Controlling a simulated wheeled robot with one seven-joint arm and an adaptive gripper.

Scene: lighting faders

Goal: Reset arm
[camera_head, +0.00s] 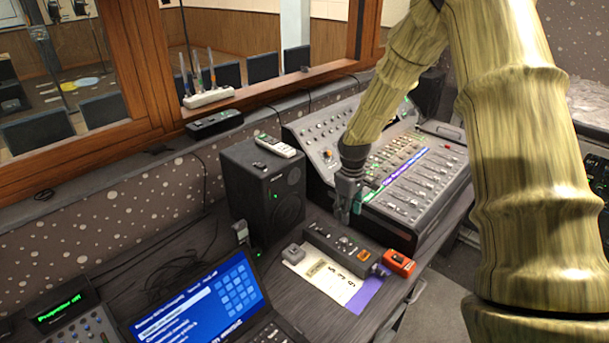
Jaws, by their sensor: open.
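My gripper (348,205) hangs pointing down at the left front corner of the lighting mixer (415,200), above the desk. Its fingertips are small in this view, and I see nothing held between them. The mixer has several rows of knobs and faders with a purple and blue label strip across it. A dark control box (342,246) with small knobs lies just below and in front of my gripper. I cannot tell whether the fingertips touch anything.
An orange box (399,263) sits right of the control box. A black speaker (266,190) with a remote (275,146) on top stands left of my gripper. A laptop (205,305) and a small console (70,318) are at lower left. A wood-framed window runs behind.

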